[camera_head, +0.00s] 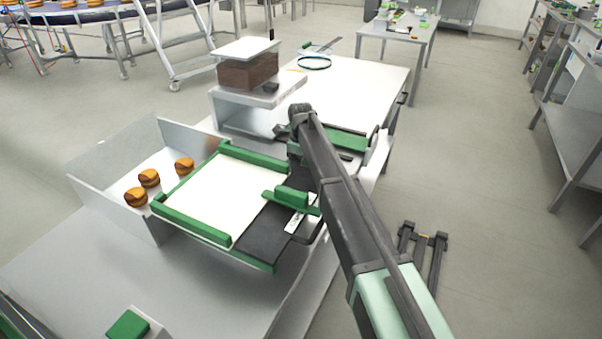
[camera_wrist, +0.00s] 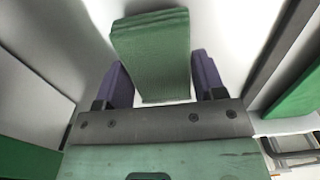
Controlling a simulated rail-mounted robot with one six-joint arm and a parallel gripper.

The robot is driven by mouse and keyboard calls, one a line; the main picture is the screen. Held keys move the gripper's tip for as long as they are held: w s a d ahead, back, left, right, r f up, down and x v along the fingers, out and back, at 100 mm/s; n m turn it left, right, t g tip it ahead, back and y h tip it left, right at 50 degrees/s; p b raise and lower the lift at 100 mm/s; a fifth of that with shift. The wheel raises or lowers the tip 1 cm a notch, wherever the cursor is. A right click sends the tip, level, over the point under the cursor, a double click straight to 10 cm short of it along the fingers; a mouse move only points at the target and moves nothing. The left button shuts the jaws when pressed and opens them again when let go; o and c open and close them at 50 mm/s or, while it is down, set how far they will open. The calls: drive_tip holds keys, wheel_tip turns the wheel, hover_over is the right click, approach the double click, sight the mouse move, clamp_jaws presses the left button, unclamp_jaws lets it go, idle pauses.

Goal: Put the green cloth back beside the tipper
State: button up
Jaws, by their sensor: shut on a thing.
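The green cloth (camera_wrist: 152,50) is a ribbed, folded pad in the wrist view. My gripper (camera_wrist: 162,76) is shut on it, with one purple finger at each side. Pale surface shows around the cloth; I cannot tell whether the cloth touches it. The tipper (camera_head: 212,198), a white board with green rails, lies on the bench in the head view, with a dark plate and a green block at its right. In that view my arm reaches over the right side of the tipper, and I cannot make out my fingers or the held cloth there.
Several filled rounds (camera_head: 149,178) sit in a walled white tray (camera_head: 110,190) left of the tipper. A brown block (camera_head: 248,72) under a white plate stands on a grey stand behind. A green-topped block (camera_head: 128,324) is at the front. The white bench (camera_head: 365,75) is mostly clear at the back right.

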drive_tip(key=shift+f, duration=0.55)
drive_tip(key=o, duration=0.9)
drive_tip(key=shift+c, duration=0.2)
drive_tip(key=shift+r, duration=0.1)
wheel_tip(320, 180, up, 12)
drive_tip(key=p, duration=1.2)
drive_tip(key=shift+r+p, duration=0.15)
drive_tip(key=shift+p, duration=0.15)
